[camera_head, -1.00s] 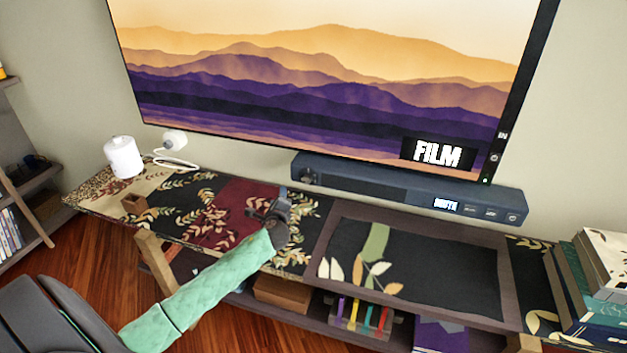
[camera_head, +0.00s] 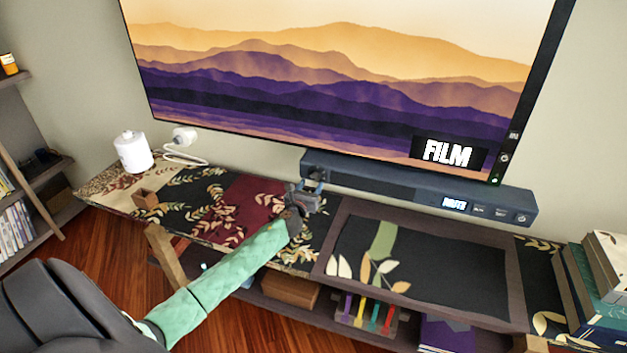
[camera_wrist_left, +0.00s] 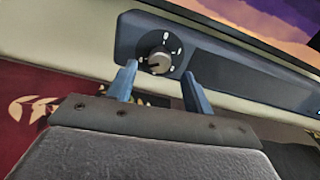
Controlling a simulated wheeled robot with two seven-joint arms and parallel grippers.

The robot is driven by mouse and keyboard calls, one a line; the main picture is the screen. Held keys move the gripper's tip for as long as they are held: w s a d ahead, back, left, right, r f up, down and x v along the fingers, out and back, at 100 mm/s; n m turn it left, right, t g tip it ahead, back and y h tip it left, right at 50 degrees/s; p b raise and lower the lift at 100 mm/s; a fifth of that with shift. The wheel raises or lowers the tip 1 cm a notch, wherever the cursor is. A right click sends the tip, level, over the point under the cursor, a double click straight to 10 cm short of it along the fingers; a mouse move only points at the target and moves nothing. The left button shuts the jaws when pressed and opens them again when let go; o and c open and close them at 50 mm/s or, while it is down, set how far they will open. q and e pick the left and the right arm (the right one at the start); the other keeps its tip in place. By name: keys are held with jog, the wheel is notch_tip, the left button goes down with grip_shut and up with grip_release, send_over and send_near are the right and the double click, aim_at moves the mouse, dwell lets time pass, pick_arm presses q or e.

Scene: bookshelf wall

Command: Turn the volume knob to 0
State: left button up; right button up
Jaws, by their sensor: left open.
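The soundbar (camera_head: 400,187) is a long dark blue-grey bar under the television, and its small display reads "MUTE" at the right. In the left wrist view the volume knob (camera_wrist_left: 158,63) is a round metal knob on a black dial with white marks at the left end of the soundbar (camera_wrist_left: 250,83). My left gripper (camera_head: 312,184) is in front of the soundbar's left end and hides most of the knob in the head view. In the left wrist view its two blue fingers (camera_wrist_left: 158,82) are apart, one on each side below the knob, with nothing between them. My right gripper is out of view.
The television (camera_head: 330,90) stands behind the soundbar and shows "FILM". A white cylinder (camera_head: 134,152) stands at the left of the patterned console top (camera_head: 245,208). A small wooden box (camera_head: 145,199) is near it. Books (camera_head: 585,285) are stacked at the right.

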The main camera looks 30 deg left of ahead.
aim_at(315, 179)
pick_arm(q)
jog(key=shift+p+x, duration=0.3)
jog(key=shift+x, duration=1.5)
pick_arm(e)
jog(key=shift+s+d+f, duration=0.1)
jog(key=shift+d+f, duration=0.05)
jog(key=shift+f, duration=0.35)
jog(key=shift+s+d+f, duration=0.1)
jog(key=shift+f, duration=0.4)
pick_arm(q)
jog(key=c, duration=1)
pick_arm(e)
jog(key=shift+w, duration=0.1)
